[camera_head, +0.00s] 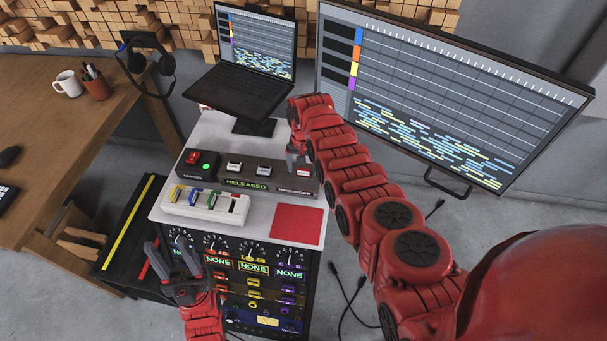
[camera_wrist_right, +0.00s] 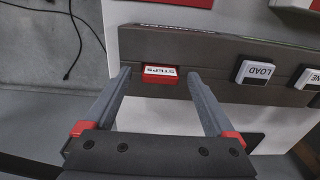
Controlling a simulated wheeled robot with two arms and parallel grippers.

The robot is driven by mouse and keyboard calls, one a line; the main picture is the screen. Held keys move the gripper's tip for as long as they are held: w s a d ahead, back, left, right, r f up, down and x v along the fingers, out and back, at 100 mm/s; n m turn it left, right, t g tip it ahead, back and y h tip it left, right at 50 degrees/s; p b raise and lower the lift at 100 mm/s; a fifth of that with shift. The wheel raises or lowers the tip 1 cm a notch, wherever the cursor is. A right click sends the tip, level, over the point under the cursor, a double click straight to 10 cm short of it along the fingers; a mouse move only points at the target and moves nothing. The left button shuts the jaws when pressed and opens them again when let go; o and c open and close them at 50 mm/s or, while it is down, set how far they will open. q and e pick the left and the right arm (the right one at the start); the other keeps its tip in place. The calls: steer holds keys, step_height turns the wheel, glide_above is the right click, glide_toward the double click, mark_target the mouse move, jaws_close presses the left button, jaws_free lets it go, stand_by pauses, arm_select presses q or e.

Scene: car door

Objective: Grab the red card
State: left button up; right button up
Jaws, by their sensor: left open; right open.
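A white holder (camera_head: 205,207) on the white tabletop carries several small coloured cards in a row. A small red piece (camera_head: 234,206) at its right end appears to be the red card, too small to tell for sure. A flat red square (camera_head: 297,224) lies on the tabletop right of the holder. My right gripper (camera_head: 299,157) is open above the right end of the grey panel. In the right wrist view, its fingers (camera_wrist_right: 158,76) lie on both sides of a red-and-white button (camera_wrist_right: 160,73). My left gripper (camera_head: 171,246) is open and empty in front of the cabinet.
The grey panel (camera_head: 240,180) bears several buttons and a "RELEASED" display. Behind it stand a laptop (camera_head: 245,90) and a large monitor (camera_head: 440,95). A wooden desk (camera_head: 60,150) is at the left. The cabinet front has knobs and "NONE" displays.

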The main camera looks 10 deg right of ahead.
steer(key=c, duration=1.4)
